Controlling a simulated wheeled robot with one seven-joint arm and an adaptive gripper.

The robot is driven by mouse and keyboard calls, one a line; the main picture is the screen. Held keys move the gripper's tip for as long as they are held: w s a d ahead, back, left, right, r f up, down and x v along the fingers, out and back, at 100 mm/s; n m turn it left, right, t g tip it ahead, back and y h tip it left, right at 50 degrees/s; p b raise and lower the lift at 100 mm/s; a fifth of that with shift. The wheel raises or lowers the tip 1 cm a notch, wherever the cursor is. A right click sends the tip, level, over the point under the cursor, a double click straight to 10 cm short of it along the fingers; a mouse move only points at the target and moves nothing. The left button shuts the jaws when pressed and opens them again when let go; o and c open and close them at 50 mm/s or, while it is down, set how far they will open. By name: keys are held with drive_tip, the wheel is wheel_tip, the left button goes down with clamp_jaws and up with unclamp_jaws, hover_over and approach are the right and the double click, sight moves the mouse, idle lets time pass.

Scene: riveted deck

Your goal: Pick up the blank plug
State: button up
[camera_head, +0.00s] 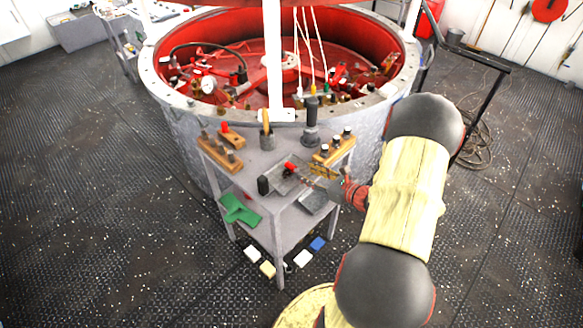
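I cannot tell for sure which piece is the blank plug. Small dark plug-like pieces stand on a wooden block (219,153) at the left of the grey table and on another wooden block (335,147) at the right. A black cylinder (263,185) stands near the table's front left edge. A small red-ended piece (290,167) lies at a grey tray or plate mid-table. My gripper (308,178) reaches in from the right, low over the tabletop, just right of the red-ended piece. Its fingers are too small to show whether they are open or hold anything.
The grey table (285,212) stands against a large round riveted vessel (185,135) with a red inside. Coloured blocks lie below.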

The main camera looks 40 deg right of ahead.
sight(294, 168)
drive_tip(key=b+x, duration=0.1)
drive_tip(key=x, duration=0.2)
drive_tip(key=b+x, duration=0.1)
drive_tip(key=x, duration=0.2)
drive_tip(key=shift+w+d+f, duration=0.1)
drive_tip(key=shift+w+f, duration=0.2)
drive_tip(key=shift+f, duration=0.05)
drive_tip(key=shift+c, duration=0.8)
drive_tip(key=shift+f, duration=0.1)
clamp_jaws()
